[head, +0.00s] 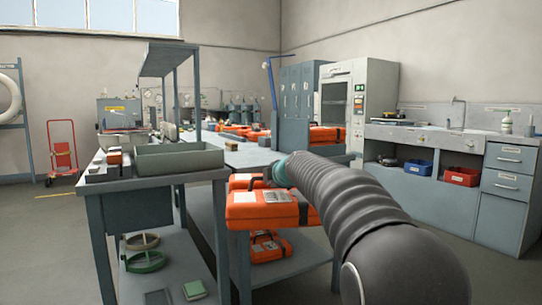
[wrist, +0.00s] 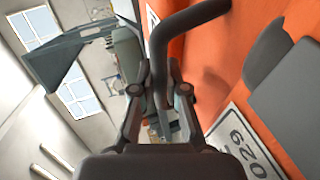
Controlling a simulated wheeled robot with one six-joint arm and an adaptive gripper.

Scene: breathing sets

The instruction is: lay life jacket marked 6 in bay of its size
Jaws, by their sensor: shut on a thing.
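My gripper (head: 270,176) is at the end of my arm in the head view, partly hidden by the arm. In the wrist view my gripper (wrist: 160,92) is shut on the dark handle (wrist: 163,45) of an orange life jacket pack (wrist: 205,75). In the head view this orange pack (head: 262,210) shows a white label, beside the grey bench. Part of a white label (wrist: 245,150) with large digits shows in the wrist view, cut off and tilted. I cannot make out a mark 6. No size bay can be made out.
A grey bench (head: 205,176) with a green-grey tray (head: 180,157) stands at the left. Another orange pack (head: 268,246) lies on a low shelf. More orange packs (head: 325,135) lie on tables behind. A sink counter (head: 430,133) is at the right. Floor at the left is open.

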